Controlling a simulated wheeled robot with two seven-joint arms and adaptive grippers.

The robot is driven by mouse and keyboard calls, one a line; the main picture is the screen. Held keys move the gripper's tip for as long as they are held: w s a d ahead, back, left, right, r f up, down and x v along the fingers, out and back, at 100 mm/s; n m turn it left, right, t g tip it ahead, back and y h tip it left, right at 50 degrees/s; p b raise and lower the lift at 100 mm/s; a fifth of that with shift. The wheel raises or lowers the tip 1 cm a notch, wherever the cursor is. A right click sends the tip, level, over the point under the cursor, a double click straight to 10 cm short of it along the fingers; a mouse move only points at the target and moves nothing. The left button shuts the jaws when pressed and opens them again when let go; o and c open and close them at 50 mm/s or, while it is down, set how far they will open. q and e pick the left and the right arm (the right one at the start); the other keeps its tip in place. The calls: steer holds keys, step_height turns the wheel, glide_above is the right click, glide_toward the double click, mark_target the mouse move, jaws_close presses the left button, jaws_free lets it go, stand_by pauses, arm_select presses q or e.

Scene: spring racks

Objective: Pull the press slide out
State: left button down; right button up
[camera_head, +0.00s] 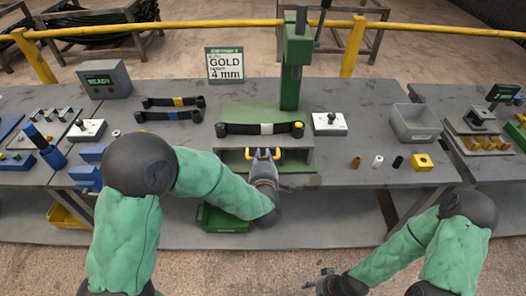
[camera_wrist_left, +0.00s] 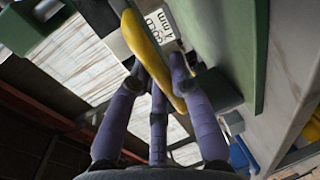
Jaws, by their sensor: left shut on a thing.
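The green press (camera_head: 297,62) stands at the back of the table's middle. The press slide's yellow handle (camera_head: 277,154) shows at the front edge below it; how far the slide is out is hard to tell. My left gripper (camera_head: 264,158) reaches up to the handle from the front and is shut on it. In the left wrist view its purple fingers (camera_wrist_left: 165,80) close around the yellow handle (camera_wrist_left: 146,50). A dark leaf spring (camera_head: 238,128) with a pale middle band lies across the press base above the handle. My right gripper (camera_head: 316,280) hangs low in front of the table, away from the press.
Two leaf springs (camera_head: 170,102) lie left of the press. A grey bin (camera_head: 416,122) and small parts (camera_head: 377,161) are at right. A sign (camera_head: 225,64) reads GOLD 4 mm. A green bin (camera_head: 226,220) sits below the table, beside my left forearm.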

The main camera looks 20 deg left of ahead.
arm_select(q)
steer(key=shift+s+d+f, duration=0.1)
steer(key=shift+s+f, duration=0.1)
steer(key=shift+f, duration=0.05)
steer(key=c, duration=1.4)
jaws_free()
steer(key=shift+c, duration=0.2)
steer(key=o, duration=0.3)
steer(key=shift+s+r, duration=0.15)
steer(key=v, duration=1.1)
steer(key=shift+s+d+r, duration=0.1)
steer(key=shift+s+d, duration=0.1)
steer(key=shift+s, duration=0.15)
